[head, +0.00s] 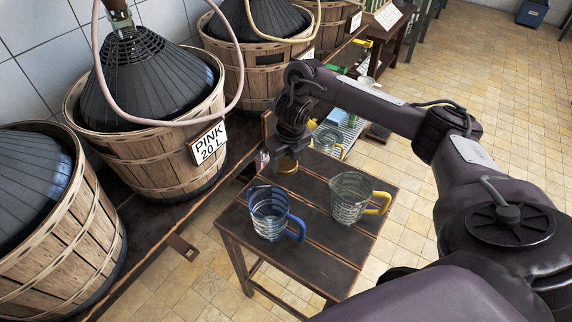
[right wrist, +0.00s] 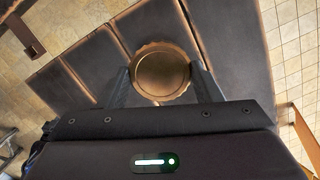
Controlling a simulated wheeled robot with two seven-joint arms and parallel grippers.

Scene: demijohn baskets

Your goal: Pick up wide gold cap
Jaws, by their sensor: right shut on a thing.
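The wide gold cap (head: 287,165) is at the far end of the small wooden table, just behind the jug with the blue handle in the head view. In the right wrist view the cap (right wrist: 161,72) shows as a round gold disc with a ridged rim, between my two fingers. My right gripper (head: 285,154) points down and is shut on the cap; it also shows in the right wrist view (right wrist: 163,85). I cannot tell whether the cap touches the tabletop. My left gripper is not in view.
The wooden table (head: 310,250) bears a blue-handled jug (head: 268,212) and a yellow-handled jug (head: 350,200). To the left, demijohns in baskets stand on a long bench, one basket (head: 160,165) with a "PINK 20 L" sign (head: 209,142). Tiled floor (head: 480,100) lies open at right.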

